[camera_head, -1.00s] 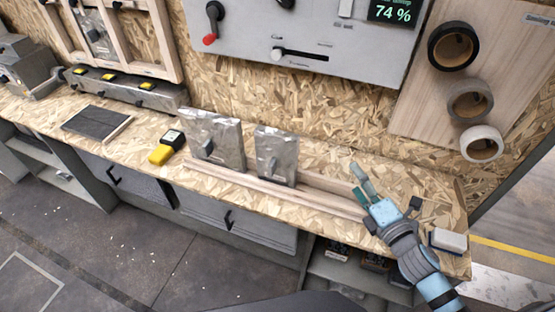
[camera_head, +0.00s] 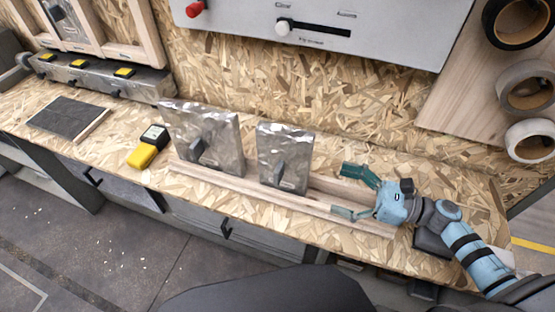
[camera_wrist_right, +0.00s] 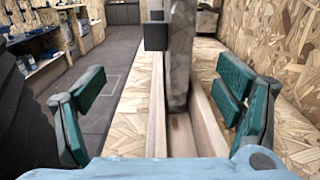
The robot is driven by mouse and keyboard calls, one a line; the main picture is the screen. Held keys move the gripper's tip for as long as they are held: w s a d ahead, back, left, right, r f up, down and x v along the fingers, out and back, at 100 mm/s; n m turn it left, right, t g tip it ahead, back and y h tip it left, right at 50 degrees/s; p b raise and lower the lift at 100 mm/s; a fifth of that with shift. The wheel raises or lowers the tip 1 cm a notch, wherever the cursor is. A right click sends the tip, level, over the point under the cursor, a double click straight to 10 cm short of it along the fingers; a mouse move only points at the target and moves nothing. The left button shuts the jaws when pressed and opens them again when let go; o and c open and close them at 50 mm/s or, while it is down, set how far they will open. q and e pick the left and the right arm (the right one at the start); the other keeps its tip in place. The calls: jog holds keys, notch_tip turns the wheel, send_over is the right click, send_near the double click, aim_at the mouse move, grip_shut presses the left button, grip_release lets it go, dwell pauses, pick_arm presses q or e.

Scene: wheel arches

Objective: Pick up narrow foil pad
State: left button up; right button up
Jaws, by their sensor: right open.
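Two silver foil pads with dark grips stand upright in a long wooden rack (camera_head: 240,193) on the workbench. The narrow foil pad (camera_head: 296,148) is the right one; the wider foil pad (camera_head: 222,130) stands to its left. My right gripper (camera_head: 350,191) is open and empty to the right of the narrow pad, its fingers pointing left towards it. In the right wrist view, the narrow pad (camera_wrist_right: 180,55) stands edge-on ahead, between the line of the two green fingers (camera_wrist_right: 160,108) and apart from them. Its dark grip (camera_wrist_right: 156,36) sticks out on the left. My left gripper is not in view.
A yellow and black device (camera_head: 149,147) and a dark board (camera_head: 68,119) lie on the bench (camera_head: 130,180) to the left. A grey wall panel (camera_head: 350,30) hangs behind. Tape rolls (camera_head: 525,85) are at the right. The chipboard wall stands close behind the rack.

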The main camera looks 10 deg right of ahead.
aim_at(284, 172)
jog(key=shift+f+b, duration=0.3)
jog(key=shift+f, duration=0.4)
jog(key=shift+w+a, duration=0.25)
jog(key=shift+w, duration=0.05)
jog(key=p+x, duration=0.1)
jog(key=x, duration=0.3)
jog(key=p+x, duration=0.1)
jog(key=x, duration=0.4)
jog(key=p+x, duration=0.1)
jog(key=x, duration=0.4)
jog(key=shift+w+d+r, duration=0.15)
jog(key=shift+r, duration=0.15)
jog(key=shift+w+f, duration=0.1)
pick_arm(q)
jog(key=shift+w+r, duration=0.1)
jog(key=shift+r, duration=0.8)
pick_arm(e)
jog(key=c, duration=1.2)
notch_tip(284, 172, up, 20)
jog(key=p, duration=0.4)
pick_arm(q)
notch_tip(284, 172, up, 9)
jog(key=p, duration=0.5)
pick_arm(e)
jog(key=s+a+r, duration=0.1)
jog(key=s, duration=0.1)
jog(key=s+a+r, duration=0.1)
jog(key=s, duration=0.1)
jog(key=s+a+r, duration=0.1)
jog(key=s+a, duration=0.1)
